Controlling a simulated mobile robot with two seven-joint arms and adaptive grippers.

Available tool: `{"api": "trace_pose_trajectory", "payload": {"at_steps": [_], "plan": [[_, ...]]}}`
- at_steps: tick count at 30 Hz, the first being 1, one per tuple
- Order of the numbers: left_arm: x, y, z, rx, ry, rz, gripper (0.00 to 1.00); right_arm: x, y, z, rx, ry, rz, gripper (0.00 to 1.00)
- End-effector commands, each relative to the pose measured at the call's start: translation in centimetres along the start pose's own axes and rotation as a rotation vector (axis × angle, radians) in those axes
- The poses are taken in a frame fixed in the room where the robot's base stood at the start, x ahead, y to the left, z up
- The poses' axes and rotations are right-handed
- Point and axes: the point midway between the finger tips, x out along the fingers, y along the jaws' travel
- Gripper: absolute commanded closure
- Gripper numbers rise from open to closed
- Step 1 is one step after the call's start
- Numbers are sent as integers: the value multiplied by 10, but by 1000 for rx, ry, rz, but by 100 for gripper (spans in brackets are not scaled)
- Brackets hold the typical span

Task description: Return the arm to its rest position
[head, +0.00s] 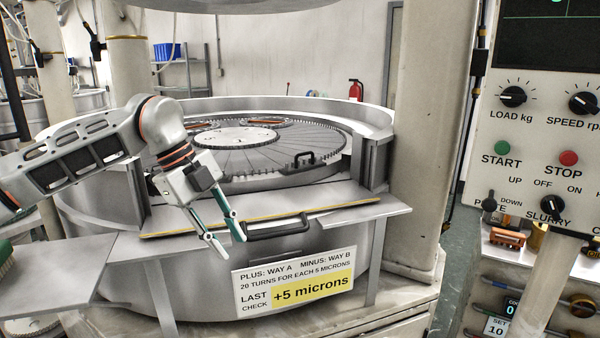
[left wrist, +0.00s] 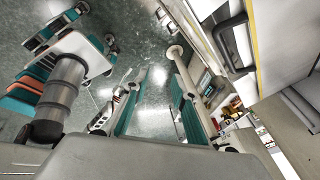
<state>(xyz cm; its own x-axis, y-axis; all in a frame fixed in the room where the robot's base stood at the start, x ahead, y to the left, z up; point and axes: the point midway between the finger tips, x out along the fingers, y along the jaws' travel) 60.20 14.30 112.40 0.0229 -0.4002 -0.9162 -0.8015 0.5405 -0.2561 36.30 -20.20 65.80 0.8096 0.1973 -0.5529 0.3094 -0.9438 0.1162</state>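My left arm (head: 90,148) reaches in from the left, in front of the lapping machine. Its gripper (head: 231,246) points down, just in front of the machine's front ledge and above the sign. The teal-lined fingers are apart with nothing between them. In the left wrist view the fingers of this gripper (left wrist: 152,75) also stand apart, with green floor between them. My right gripper does not show in the head view, and I cannot make it out in the left wrist view.
The round lapping machine (head: 120,280) has a black handle (head: 277,229) on its front ledge, close right of the gripper. A sign (head: 293,284) reads "+5 microns". A grey side shelf (head: 50,273) lies below my arm. A control panel (head: 535,130) stands at right.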

Motion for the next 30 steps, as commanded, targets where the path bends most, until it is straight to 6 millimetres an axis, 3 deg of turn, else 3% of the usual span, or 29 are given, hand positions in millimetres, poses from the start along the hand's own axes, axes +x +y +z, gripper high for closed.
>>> {"api": "trace_pose_trajectory", "payload": {"at_steps": [1,3,9,15,18,24,30], "plan": [[31,1,-18,61,88,-1,74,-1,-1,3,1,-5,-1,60],[60,0,-46,143,205,-29,74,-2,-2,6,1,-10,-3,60],[119,0,-124,295,535,-177,74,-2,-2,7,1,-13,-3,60],[141,-3,-185,320,821,-411,74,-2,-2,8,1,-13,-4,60],[142,-7,-203,283,935,-551,74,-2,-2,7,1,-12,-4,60],[140,-16,-206,113,1076,-846,74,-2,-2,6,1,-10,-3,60],[149,-16,-168,-163,1086,-1112,74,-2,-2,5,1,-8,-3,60]]}}
